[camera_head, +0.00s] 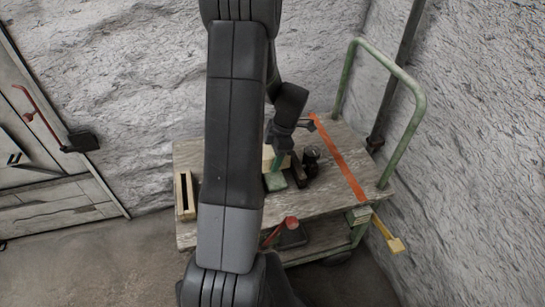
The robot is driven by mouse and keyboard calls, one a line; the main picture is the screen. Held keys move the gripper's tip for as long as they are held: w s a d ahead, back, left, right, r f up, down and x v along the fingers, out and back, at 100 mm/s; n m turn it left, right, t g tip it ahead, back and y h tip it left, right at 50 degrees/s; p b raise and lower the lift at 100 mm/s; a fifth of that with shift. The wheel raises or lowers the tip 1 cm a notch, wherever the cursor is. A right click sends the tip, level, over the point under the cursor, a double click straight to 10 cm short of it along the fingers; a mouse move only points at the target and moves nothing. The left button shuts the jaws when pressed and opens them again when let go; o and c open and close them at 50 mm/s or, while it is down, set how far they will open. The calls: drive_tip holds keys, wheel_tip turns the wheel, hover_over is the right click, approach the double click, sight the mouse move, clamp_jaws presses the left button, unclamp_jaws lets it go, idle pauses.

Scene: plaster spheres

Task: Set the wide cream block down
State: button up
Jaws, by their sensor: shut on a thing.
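The wide cream block (267,158) shows only in part, just right of my arm's large dark link, which hides its left side. My gripper (279,149) is above the cart's wooden top and is shut on the cream block. Its fingers are small and dark here, so the exact grip is hard to see. A green block (276,181) is just below the cream block in the picture. I cannot tell whether the two touch.
The worn wooden cart top (322,198) carries a dark bar (298,170), a black round item (312,156) and a narrow cream slotted box (185,195) at left. An orange stripe (340,160) and green handle rail (407,88) are at right. The front right top looks clear.

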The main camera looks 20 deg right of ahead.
sight(270, 177)
drive_tip(key=shift+b, duration=0.3)
wheel_tip(270, 177, down, 6)
drive_tip(key=b, duration=0.5)
drive_tip(key=shift+r, duration=0.2)
drive_tip(key=shift+b, duration=0.5)
idle(1.3)
drive_tip(key=shift+f+b, duration=0.7)
idle(0.4)
drive_tip(key=o, duration=1.7)
drive_tip(key=shift+c, duration=0.2)
drive_tip(key=shift+r, duration=0.1)
drive_tip(key=shift+r+p, duration=1.05)
drive_tip(key=shift+r, duration=0.9)
drive_tip(key=shift+a, duration=0.1)
